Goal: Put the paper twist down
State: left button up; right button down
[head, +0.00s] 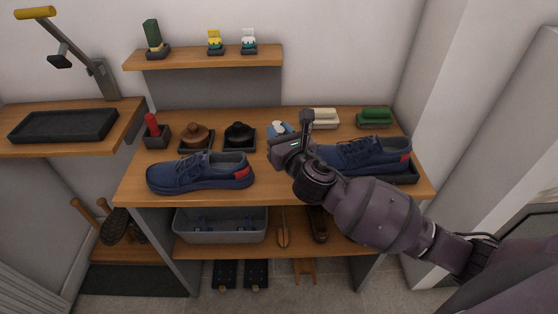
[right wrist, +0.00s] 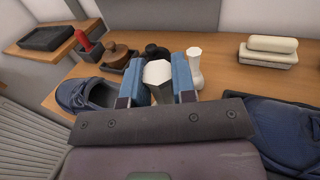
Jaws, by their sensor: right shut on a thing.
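My right gripper (head: 281,131) is over the middle of the bench top, between the two blue shoes. In the right wrist view its blue fingers (right wrist: 158,80) are shut on a pale piece with a flat many-sided top, which I take for the paper twist (right wrist: 158,72). Its lower end is hidden by the gripper, so I cannot tell whether it touches the bench. A second white, narrow-waisted piece (right wrist: 195,70) stands just right of the fingers. The left shoe (head: 200,173) and the right shoe (head: 362,154) lie on either side. My left gripper is not in view.
Behind stand a red-handled tool (head: 152,126), a brown brush (head: 196,135), a black brush (head: 239,133), a cream block (head: 323,117) and a green block (head: 374,116). A grey bin (head: 220,224) is on the lower shelf. Bare wood shows along the front edge.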

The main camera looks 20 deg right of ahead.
notch_tip(320, 180, down, 4)
jog(key=shift+b, duration=0.4)
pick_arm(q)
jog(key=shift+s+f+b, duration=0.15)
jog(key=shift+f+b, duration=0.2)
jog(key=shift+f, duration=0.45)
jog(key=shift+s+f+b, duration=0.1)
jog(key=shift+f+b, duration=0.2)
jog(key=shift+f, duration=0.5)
pick_arm(e)
jog(key=shift+f, duration=2.05)
jog(key=shift+f, duration=0.1)
jog(key=c, duration=0.9)
grip_release()
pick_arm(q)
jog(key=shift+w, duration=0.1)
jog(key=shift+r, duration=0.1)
pick_arm(e)
jog(key=shift+s+d, duration=0.25)
jog(key=shift+s, duration=1.75)
jog(key=shift+s+d, duration=0.25)
jog(key=shift+s, duration=1.75)
jog(key=shift+s+d, duration=0.25)
jog(key=shift+s, duration=1.75)
